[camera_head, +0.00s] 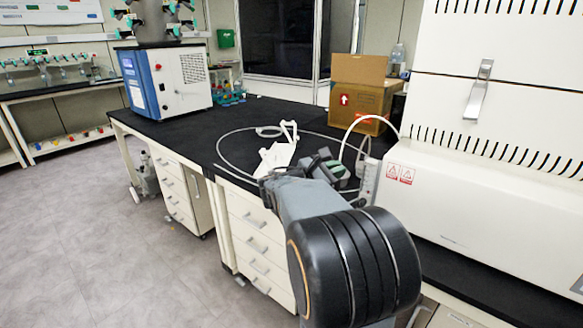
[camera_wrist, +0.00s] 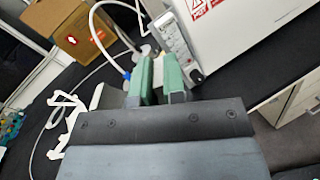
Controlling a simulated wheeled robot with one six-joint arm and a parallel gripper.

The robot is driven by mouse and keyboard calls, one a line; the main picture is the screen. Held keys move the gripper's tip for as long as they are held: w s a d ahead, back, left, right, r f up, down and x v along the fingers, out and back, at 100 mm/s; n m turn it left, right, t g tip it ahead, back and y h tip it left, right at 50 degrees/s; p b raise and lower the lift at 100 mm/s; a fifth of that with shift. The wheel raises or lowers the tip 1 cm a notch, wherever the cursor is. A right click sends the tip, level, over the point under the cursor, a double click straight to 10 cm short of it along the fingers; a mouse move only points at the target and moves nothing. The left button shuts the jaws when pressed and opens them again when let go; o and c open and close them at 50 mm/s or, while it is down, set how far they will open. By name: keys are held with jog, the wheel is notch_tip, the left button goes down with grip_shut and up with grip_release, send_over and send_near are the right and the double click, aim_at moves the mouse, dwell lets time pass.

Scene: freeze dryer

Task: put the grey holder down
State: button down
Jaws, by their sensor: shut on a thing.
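My gripper (camera_head: 334,167), with green finger pads, is over the black bench near its front edge. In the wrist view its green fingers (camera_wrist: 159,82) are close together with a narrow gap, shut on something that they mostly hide. I take this to be the grey holder, but its outline is not clear. A pale, open-framed piece (camera_head: 279,154) is just left of the gripper in the head view. It also shows left of the fingers in the wrist view (camera_wrist: 68,122). I cannot tell whether it touches the gripper.
A thin hose (camera_head: 221,143) loops over the black bench (camera_head: 185,128) around the gripper. A large white machine (camera_head: 480,200) stands close on the right, a cardboard box (camera_head: 358,92) behind. A blue and white unit (camera_head: 165,80) is at far left. Bench between it and the hose is clear.

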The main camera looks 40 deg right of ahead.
jog(key=shift+d+f+g, duration=0.2)
jog(key=shift+f, duration=0.3)
jog(key=shift+d+f+g, duration=0.15)
jog(key=shift+f+g, duration=0.05)
jog(key=shift+f, duration=0.25)
jog(key=shift+w+d+f+b, duration=0.4)
jog(key=shift+w+d+f, duration=1.1)
jog(key=shift+f, duration=0.5)
jog(key=shift+w+d+f+b, duration=0.4)
jog(key=shift+w+d+f, duration=0.75)
jog(key=shift+w+f, duration=0.7)
jog(key=shift+w+d+f+b, duration=0.4)
jog(key=shift+w+d+f, duration=1)
jog(key=shift+f, duration=0.75)
jog(key=shift+f, duration=0.2)
jog(key=c, duration=1.2)
grip_release()
